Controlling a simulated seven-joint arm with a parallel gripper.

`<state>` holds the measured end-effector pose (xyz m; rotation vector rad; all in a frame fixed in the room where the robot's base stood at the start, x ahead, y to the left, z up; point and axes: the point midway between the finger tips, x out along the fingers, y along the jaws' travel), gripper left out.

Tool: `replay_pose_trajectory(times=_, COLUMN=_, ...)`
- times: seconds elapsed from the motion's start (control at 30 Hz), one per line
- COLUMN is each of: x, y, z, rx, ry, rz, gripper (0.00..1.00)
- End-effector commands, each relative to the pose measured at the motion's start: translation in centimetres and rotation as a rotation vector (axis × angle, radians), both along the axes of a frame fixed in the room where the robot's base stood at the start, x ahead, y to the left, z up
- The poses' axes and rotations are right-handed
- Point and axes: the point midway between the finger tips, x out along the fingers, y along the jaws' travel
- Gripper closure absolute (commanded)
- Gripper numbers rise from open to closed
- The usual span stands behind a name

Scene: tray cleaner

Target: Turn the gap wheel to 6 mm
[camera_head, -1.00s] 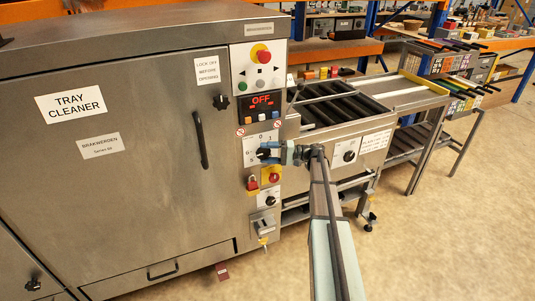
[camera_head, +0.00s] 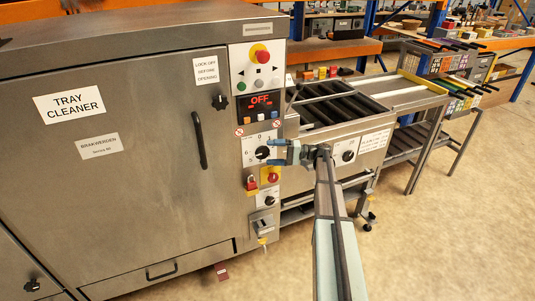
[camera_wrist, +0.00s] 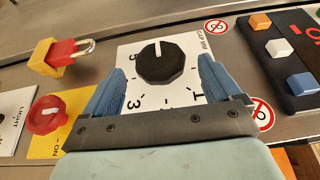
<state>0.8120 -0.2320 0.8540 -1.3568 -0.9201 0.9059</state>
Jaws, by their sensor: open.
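The gap wheel (camera_wrist: 160,62) is a black faceted knob with a white pointer line, on a white dial plate (camera_wrist: 183,98) marked GAP MM. In the wrist view the line points straight up, away from my gripper's base; I cannot read a number at its tip. In the head view my gripper (camera_head: 276,149) is just right of the wheel.
A red padlock (camera_wrist: 75,50) and a red knob on yellow (camera_wrist: 46,115) sit beside the dial. Coloured buttons (camera_wrist: 280,46) lie on the other side. A roller conveyor (camera_head: 335,106) stands right of the machine. The floor at lower right is clear.

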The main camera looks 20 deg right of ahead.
Motion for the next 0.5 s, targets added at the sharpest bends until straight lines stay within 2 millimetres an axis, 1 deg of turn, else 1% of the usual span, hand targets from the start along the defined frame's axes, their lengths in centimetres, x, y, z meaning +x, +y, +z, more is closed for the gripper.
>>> replay_pose_trajectory(times=0.03, x=-0.3, y=-1.0, z=0.0, rx=0.0, ry=0.0, rz=-0.001, gripper=0.09)
replay_pose_trajectory(times=0.2, x=-1.6, y=-4.2, z=-0.1, rx=0.0, ry=0.0, rz=-0.002, gripper=0.09)
replay_pose_trajectory(times=0.4, x=-3.0, y=-7.4, z=-0.1, rx=-0.001, ry=0.0, rz=-0.002, gripper=0.09)
replay_pose_trajectory(times=0.5, x=-3.4, y=-8.6, z=-0.2, rx=0.0, ry=0.0, rz=0.0, gripper=0.09)
